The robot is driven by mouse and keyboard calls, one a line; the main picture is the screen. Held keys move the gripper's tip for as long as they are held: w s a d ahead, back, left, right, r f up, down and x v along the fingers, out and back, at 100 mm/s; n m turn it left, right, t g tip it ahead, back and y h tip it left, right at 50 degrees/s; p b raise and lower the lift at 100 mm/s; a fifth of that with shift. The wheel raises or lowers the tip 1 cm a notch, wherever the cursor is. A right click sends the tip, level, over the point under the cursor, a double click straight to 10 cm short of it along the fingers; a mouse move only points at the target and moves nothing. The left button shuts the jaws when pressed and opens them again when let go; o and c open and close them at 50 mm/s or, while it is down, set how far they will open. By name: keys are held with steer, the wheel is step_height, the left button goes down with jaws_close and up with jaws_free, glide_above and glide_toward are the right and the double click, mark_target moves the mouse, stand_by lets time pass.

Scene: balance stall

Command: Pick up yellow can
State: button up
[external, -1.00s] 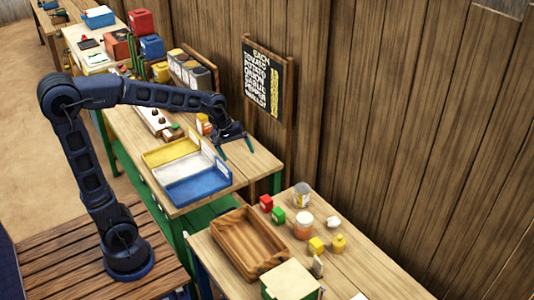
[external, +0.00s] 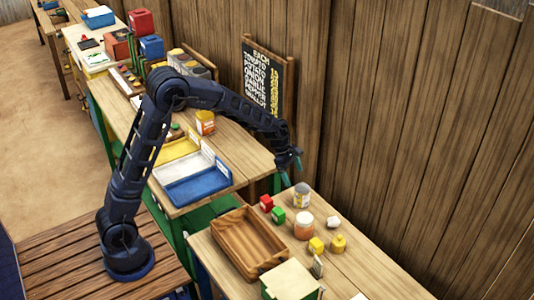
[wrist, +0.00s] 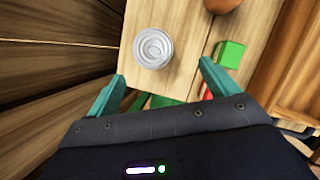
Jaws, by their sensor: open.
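The can (external: 302,197) with a grey lid and a yellow-marked label stands upright near the back edge of the near table. In the wrist view its round metal top (wrist: 153,47) lies ahead of the gap between my fingers, nearer the left finger. My gripper (external: 292,171) is open and empty, above and just behind the can in the external view. Its teal fingertips (wrist: 162,72) show apart in the wrist view, and neither is seen touching the can.
A yellow block (external: 316,246), a small yellow container (external: 338,243) and a wooden crate (external: 225,250) are further forward. The plank wall (external: 400,130) rises behind.

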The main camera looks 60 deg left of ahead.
steer(key=shift+w+d+f+n, duration=0.15)
steer(key=shift+w+f+n, duration=0.15)
steer(key=shift+f, duration=0.25)
steer(key=shift+w+d+f+n, duration=0.1)
steer(key=shift+w+f+n, duration=0.1)
steer(key=shift+w+f, duration=0.25)
glide_toward(308, 206)
steer(key=x, duration=0.3)
steer(key=a+x, duration=0.1)
steer(key=shift+w+d+f, duration=0.15)
steer(key=shift+f, duration=0.4)
steer(key=c, duration=1.3)
